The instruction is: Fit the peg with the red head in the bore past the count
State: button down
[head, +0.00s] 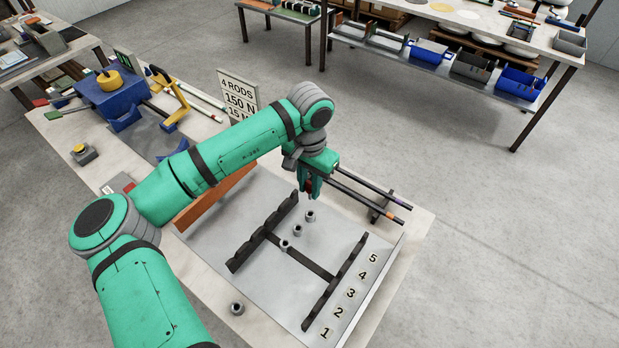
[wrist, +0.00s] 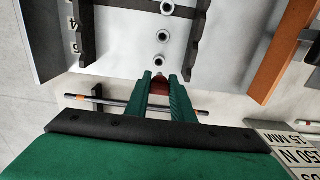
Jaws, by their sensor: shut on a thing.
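My gripper (head: 308,182) is shut on the red-headed peg and holds it over the far edge of the grey tray (head: 215,228). The red head shows between the fingers in the wrist view (wrist: 160,84); the rest of the peg is mostly hidden. Three short grey hollow cylinders stand in a row on the tray: the nearest to my gripper (head: 310,216), a middle one (head: 298,230) and a farther one (head: 284,244). My fingertips are apart from them. The sign (head: 238,98) reads 4 RODS, 150 N, 15 M-something. Labels 1 to 5 (head: 350,293) line the tray's right side.
Two dark notched rails, left (head: 262,232) and right (head: 335,284), stand on the tray with a crossbar between. Dark rods (head: 365,191) lie on a stand behind my gripper. An orange board (head: 215,196) stands at left. Another grey cylinder (head: 237,308) stands at the near edge.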

aim_at(309, 191)
jog(key=shift+s, duration=0.15)
jog(key=shift+f, duration=1.7)
notch_tip(309, 191, down, 2)
jog(key=shift+f, duration=0.2)
jog(key=shift+a, duration=0.1)
jog(key=shift+d, duration=0.25)
jog(key=shift+a, duration=0.2)
dwell(0.8)
